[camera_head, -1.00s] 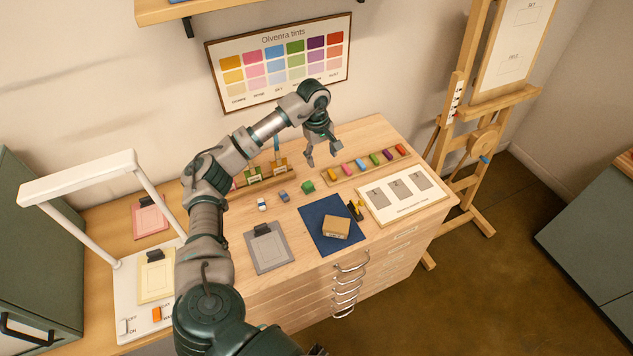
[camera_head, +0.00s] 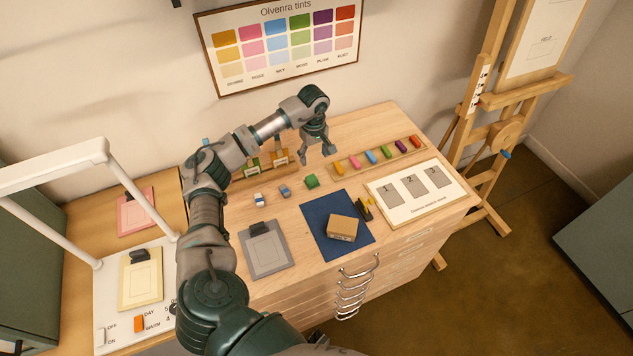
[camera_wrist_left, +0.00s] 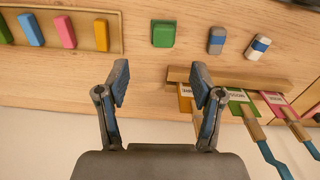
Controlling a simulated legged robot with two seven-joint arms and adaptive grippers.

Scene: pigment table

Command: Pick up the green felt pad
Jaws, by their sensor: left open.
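The green felt pad (camera_head: 311,181) is a small block lying on the wooden tabletop, behind the blue mat. It also shows in the left wrist view (camera_wrist_left: 163,33), at the top middle, beyond the fingertips and roughly centred between them. My left gripper (camera_head: 317,155) is above the table, a little behind the pad in the head view. In the left wrist view its two fingers (camera_wrist_left: 160,84) are spread apart with nothing between them. The gripper and pad are apart. My right gripper is not seen.
A grey-and-blue block (camera_head: 285,191) and a white-and-blue block (camera_head: 259,199) lie left of the pad. A tray of coloured sticks (camera_head: 346,174) is to its right. A cardboard-coloured box (camera_head: 342,228) sits on the blue mat (camera_head: 322,207). A brush rack (camera_wrist_left: 230,83) stands behind.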

